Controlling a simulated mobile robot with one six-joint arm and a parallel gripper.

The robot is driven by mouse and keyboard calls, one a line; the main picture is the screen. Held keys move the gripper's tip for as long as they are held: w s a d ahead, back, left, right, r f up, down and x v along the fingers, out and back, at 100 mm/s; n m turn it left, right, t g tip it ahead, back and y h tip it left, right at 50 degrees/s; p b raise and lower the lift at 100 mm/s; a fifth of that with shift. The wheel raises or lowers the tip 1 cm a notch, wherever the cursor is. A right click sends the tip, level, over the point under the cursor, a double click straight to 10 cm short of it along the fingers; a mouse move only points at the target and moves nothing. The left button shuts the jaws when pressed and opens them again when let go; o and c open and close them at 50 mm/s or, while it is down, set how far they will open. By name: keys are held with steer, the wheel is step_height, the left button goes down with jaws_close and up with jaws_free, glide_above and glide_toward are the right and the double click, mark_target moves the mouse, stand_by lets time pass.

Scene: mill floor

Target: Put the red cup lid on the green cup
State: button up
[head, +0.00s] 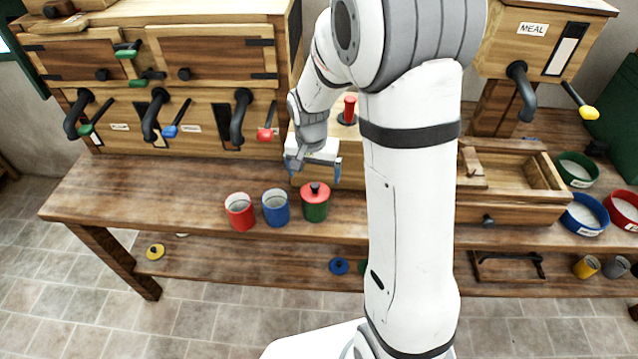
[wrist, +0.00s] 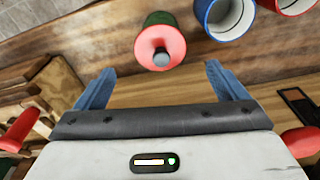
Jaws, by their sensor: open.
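The green cup (head: 315,211) stands upright on the bench, right of the blue cup. The red cup lid (head: 314,191) sits on top of it, with a dark knob in its middle. In the wrist view the red lid (wrist: 159,47) covers the mouth of the green cup (wrist: 158,18). My gripper (head: 313,174) is open and empty, behind and above the cup. In the wrist view the blue fingers of my gripper (wrist: 165,85) are spread apart, and the lid lies beyond their tips, touching neither.
A blue cup (head: 276,207) and a red cup (head: 239,211) stand open to the left. The wooden cabinet with levers (head: 170,90) rises behind. A yellow lid (head: 155,252) and a blue lid (head: 339,266) lie on the lower shelf. The bench's left end is clear.

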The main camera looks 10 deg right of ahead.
steer(key=s+r+n+t, duration=0.1)
steer(key=s+r+n, duration=0.2)
steer(key=s+r, duration=0.85)
steer(key=s+d+r+n+t, duration=0.1)
steer(key=s+d+r+n, duration=0.1)
steer(key=s, duration=0.7)
steer(key=shift+r+y, duration=0.3)
steer(key=shift+r, duration=0.3)
steer(key=shift+w+a, duration=0.1)
